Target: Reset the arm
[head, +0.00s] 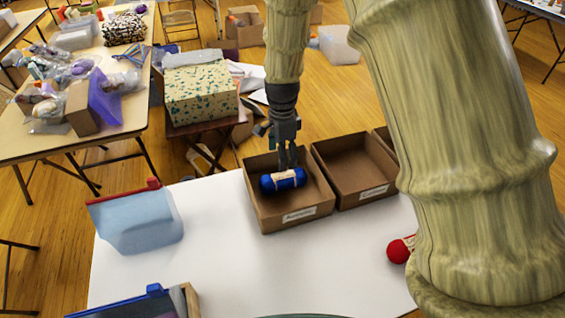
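My gripper (287,160) points straight down into the left cardboard box (264,216) on the white table. A blue skein of yarn (269,183) with a pale paper band lies crosswise in that box, right at the fingertips. The fingers look close together, but their tips meet the skein's far edge, so I cannot tell whether they grip it or stand just behind it. My arm comes down from the top, and a large link of it covers the right side of the view.
An empty labelled box (364,195) stands right of the first, with another partly hidden beyond. A red skein (399,250) lies beside my arm link. A blue clear bin (140,222) stands at left. The white table's (240,270) middle is clear. A patterned box (200,95) stands behind.

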